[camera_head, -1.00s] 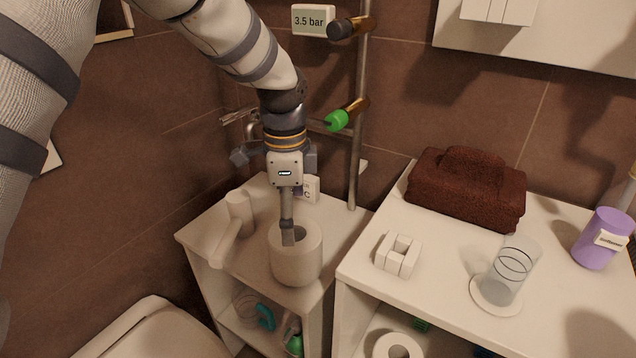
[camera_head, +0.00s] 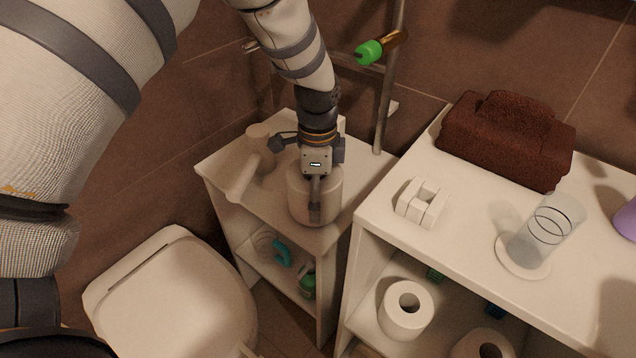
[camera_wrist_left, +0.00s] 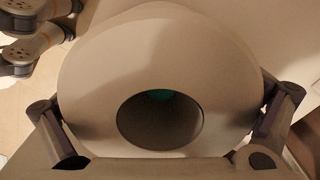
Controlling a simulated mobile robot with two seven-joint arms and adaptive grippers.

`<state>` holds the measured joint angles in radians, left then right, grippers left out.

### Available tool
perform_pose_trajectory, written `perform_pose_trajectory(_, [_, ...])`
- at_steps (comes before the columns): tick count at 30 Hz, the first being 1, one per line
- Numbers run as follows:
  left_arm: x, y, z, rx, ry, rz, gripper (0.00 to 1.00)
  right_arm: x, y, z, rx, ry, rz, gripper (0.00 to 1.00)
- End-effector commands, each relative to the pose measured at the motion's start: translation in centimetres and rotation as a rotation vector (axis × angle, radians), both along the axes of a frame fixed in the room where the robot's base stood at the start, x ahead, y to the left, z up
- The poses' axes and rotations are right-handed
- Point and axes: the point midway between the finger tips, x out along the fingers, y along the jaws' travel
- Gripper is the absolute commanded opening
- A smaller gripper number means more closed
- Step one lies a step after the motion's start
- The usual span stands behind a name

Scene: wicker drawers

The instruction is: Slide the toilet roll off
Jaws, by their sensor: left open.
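The toilet roll (camera_head: 331,204) stands upright on top of the small white shelf unit (camera_head: 222,165), near its front right corner. My left gripper (camera_head: 315,196) reaches down over the roll from above. One finger hangs in front of the roll's near side; the other finger is hidden in the head view. In the left wrist view the roll (camera_wrist_left: 160,65) lies between the two spread fingers, its round hole facing the camera. The left gripper is open; whether the fingers touch the roll cannot be told. My right gripper is not in view.
The toilet (camera_head: 180,300) is at lower left. Another roll (camera_head: 405,312) sits lower.

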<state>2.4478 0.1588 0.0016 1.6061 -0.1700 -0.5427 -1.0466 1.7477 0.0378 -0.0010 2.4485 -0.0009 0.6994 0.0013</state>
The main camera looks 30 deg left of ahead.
Motion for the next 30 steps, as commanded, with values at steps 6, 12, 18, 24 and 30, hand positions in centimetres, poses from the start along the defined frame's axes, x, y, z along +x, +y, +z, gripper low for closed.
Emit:
perform_pose_trajectory(6, [0.0, 0.0, 0.1, 0.000, -0.001, 0.000, 0.75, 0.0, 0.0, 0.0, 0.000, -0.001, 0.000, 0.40])
perform_pose_trajectory(12, [0.0, 0.0, 0.0, 0.000, 0.001, 0.000, 0.61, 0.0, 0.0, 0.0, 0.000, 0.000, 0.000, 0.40])
perform_pose_trajectory(18, [0.0, 0.0, 0.8, 0.000, -0.001, 0.000, 0.55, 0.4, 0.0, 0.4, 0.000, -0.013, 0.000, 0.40])
perform_pose_trajectory(24, [0.0, 0.0, 2.6, 0.000, -0.004, 0.000, 0.47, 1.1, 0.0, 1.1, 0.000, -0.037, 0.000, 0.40])
perform_pose_trajectory(30, [0.1, 0.0, 4.2, 0.001, -0.005, 0.000, 0.47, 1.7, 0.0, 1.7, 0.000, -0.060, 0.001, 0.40])
